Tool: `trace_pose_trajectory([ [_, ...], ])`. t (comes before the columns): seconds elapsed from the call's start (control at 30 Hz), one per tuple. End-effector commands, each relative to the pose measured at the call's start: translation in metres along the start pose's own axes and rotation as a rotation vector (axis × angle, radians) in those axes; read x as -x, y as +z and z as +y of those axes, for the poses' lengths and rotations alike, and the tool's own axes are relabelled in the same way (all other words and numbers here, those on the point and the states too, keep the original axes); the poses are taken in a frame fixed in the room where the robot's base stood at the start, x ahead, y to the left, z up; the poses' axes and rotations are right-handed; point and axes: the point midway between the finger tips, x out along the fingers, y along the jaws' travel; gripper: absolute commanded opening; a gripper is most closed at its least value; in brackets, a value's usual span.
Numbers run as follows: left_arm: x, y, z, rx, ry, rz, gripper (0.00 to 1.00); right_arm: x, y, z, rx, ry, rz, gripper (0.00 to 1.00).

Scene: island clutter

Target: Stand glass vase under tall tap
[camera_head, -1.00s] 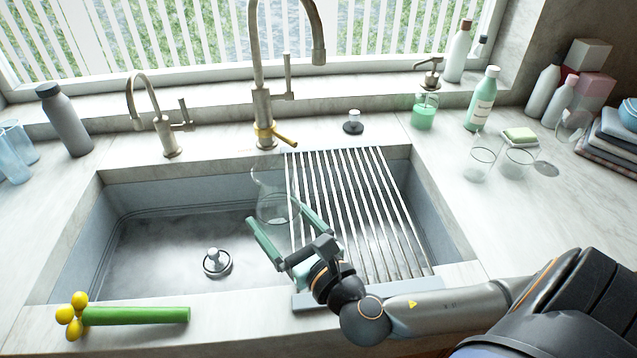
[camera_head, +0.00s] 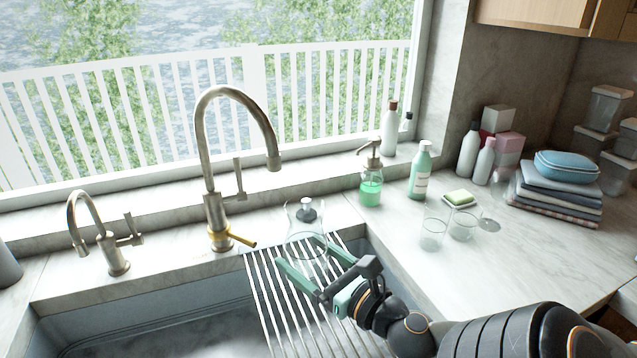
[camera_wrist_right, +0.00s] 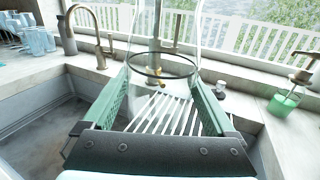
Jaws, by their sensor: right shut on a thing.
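The clear glass vase (camera_head: 304,240) is held upright between the green fingers of my right gripper (camera_head: 305,254), over the back part of the drying rack. In the right wrist view the vase (camera_wrist_right: 163,64) stands between the fingers, with a dark ring around it. The tall tap (camera_head: 207,170) stands behind the sink, left of the vase, with its curved spout ending above and to the left of the vase. In the right wrist view part of the tall tap shows through the glass. My left gripper is not in view.
A shorter tap (camera_head: 112,255) stands at left. The slatted rack (camera_head: 280,310) covers the right of the sink (camera_head: 150,312). A dark-knobbed plug (camera_head: 307,211) shows behind the vase. A green soap dispenser (camera_head: 371,185), bottle (camera_head: 419,172) and glasses (camera_head: 432,235) stand at right.

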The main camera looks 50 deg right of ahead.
Motion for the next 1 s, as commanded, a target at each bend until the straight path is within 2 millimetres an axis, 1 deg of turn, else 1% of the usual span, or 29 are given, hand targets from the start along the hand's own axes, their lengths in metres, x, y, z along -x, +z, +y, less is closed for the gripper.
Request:
trace_pose_trajectory([
  [0.03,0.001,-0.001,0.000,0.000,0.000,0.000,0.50,0.003,0.004,-0.004,0.002,-0.001,-0.001,0.00],
  [0.13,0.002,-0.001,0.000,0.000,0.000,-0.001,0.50,0.004,0.007,-0.009,0.001,0.002,-0.002,0.00],
  [0.27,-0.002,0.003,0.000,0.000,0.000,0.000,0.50,-0.005,0.003,-0.013,0.001,0.007,-0.006,0.00],
  [0.33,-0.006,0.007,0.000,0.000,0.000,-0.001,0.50,-0.017,-0.002,-0.015,0.004,0.009,-0.008,0.00],
  [0.5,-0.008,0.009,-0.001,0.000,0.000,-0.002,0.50,-0.048,-0.014,-0.022,0.002,0.005,-0.008,0.00],
  [0.73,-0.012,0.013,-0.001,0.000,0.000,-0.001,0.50,-0.086,-0.030,-0.030,0.003,0.003,-0.009,0.00],
  [0.8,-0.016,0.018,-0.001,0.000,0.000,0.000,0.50,-0.095,-0.046,-0.033,-0.001,-0.001,-0.007,0.00],
  [1.0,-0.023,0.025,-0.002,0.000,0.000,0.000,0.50,-0.117,-0.073,-0.037,-0.002,0.001,-0.007,0.00],
])
